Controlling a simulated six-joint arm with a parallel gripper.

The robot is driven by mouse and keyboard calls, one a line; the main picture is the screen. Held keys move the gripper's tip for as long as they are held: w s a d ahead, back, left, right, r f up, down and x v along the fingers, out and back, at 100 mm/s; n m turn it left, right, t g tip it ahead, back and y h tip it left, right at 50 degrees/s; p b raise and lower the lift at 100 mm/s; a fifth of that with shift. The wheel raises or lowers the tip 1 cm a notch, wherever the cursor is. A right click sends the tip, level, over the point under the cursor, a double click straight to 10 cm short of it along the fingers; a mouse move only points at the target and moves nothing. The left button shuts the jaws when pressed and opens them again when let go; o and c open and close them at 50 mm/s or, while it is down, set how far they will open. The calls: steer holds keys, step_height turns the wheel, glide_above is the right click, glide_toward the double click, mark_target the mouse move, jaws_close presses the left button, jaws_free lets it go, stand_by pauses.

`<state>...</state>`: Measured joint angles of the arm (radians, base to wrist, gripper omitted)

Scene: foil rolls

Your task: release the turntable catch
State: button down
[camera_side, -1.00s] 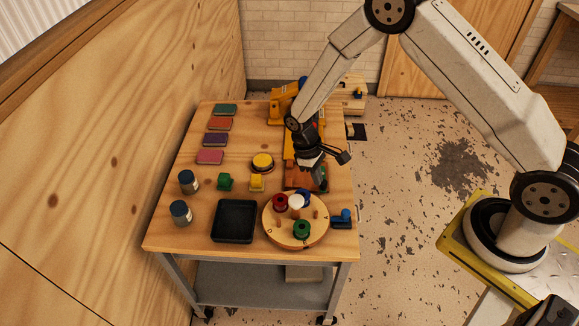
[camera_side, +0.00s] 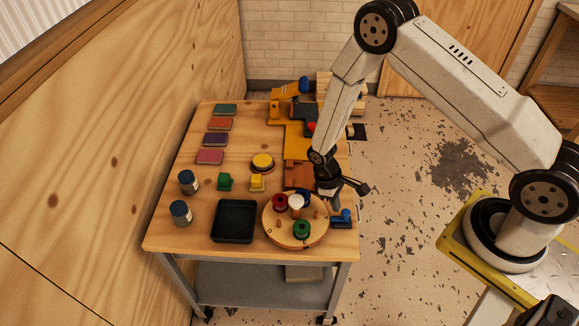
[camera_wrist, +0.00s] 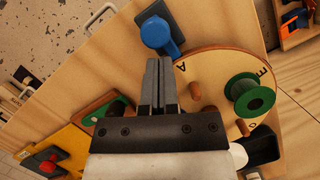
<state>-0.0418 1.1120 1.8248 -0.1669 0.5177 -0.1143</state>
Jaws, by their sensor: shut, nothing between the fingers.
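The turntable (camera_side: 283,231) is a round wooden disc at the front right of the table, with letters, pegs and red, white and green rolls; a blue thing stands at its back edge. It also shows in the wrist view (camera_wrist: 218,68), with the green roll (camera_wrist: 250,96). The catch (camera_side: 342,217) is a blue lever on a dark plate beside the disc's right edge. In the wrist view its blue knob (camera_wrist: 156,32) lies just beyond my fingertips. My gripper (camera_wrist: 158,60) is shut and empty, over the disc's edge near the catch; contact cannot be told. In the side view its fingertips are hard to make out.
A black tray (camera_side: 234,238) stands left of the turntable. Yellow fixtures (camera_side: 297,142) fill the back right.

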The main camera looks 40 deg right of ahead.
steer(key=shift+s+d, duration=0.1)
steer(key=shift+s, duration=0.05)
steer(key=shift+s+d, duration=0.8)
steer(key=shift+w+a+r, duration=0.1)
steer(key=shift+w+a, duration=0.2)
steer(key=shift+w, duration=0.55)
steer(key=w, duration=0.1)
steer(key=w+r, duration=0.1)
steer(key=shift+w+a+r, duration=0.15)
steer(key=shift+w+a, duration=0.15)
steer(key=shift+a, duration=0.05)
steer(key=d+v, duration=0.1)
steer(key=v, duration=0.8)
steer(key=shift+a, duration=0.5)
steer(key=shift+r, duration=0.15)
